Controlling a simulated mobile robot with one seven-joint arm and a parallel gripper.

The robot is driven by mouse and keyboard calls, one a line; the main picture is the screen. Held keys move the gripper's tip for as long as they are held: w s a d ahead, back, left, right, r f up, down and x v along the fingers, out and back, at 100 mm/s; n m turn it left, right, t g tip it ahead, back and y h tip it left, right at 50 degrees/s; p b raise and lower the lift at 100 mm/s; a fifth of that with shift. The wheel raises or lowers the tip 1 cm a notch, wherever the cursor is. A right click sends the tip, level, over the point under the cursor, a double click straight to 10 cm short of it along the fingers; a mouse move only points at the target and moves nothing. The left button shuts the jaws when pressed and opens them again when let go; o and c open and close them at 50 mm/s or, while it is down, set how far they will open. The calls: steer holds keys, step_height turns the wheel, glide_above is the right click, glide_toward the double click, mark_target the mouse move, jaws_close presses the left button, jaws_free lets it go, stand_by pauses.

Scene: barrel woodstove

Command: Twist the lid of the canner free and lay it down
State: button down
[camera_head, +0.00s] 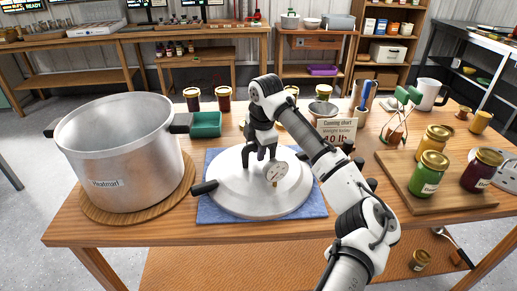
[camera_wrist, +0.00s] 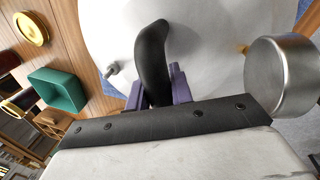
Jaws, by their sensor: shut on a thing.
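The canner pot (camera_head: 127,165) stands open on the left of the table, its rim bare and its inside showing. The domed metal lid (camera_head: 235,188) is apart from it, over a blue cloth (camera_head: 218,213); it looks flat on the cloth, though I cannot tell if a small gap remains. My gripper (camera_head: 262,152) is above the lid's middle. In the wrist view my gripper's purple fingers (camera_wrist: 160,88) are shut on the lid's curved black handle (camera_wrist: 151,55). A round gauge (camera_head: 275,173) stands on the lid and also shows in the wrist view (camera_wrist: 283,75).
A round wooden board (camera_head: 180,197) lies under the pot. A green tray (camera_head: 206,124) and dark jars (camera_head: 223,98) stand behind. A canning chart card (camera_head: 337,131) stands behind my arm. A wooden board (camera_head: 399,180) with several jars is at the right. The table's front edge is close to the cloth.

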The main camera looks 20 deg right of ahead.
steer(key=c, duration=1.2)
jaws_free()
steer(key=shift+r, duration=0.1)
steer(key=shift+c, duration=0.2)
steer(key=shift+o, duration=0.5)
step_height(320, 180, up, 13)
steer(key=s+b, duration=0.1)
steer(key=s, duration=0.1)
steer(key=shift+s+r, duration=0.2)
steer(key=shift+s, duration=0.15)
steer(key=shift+s+d, duration=0.1)
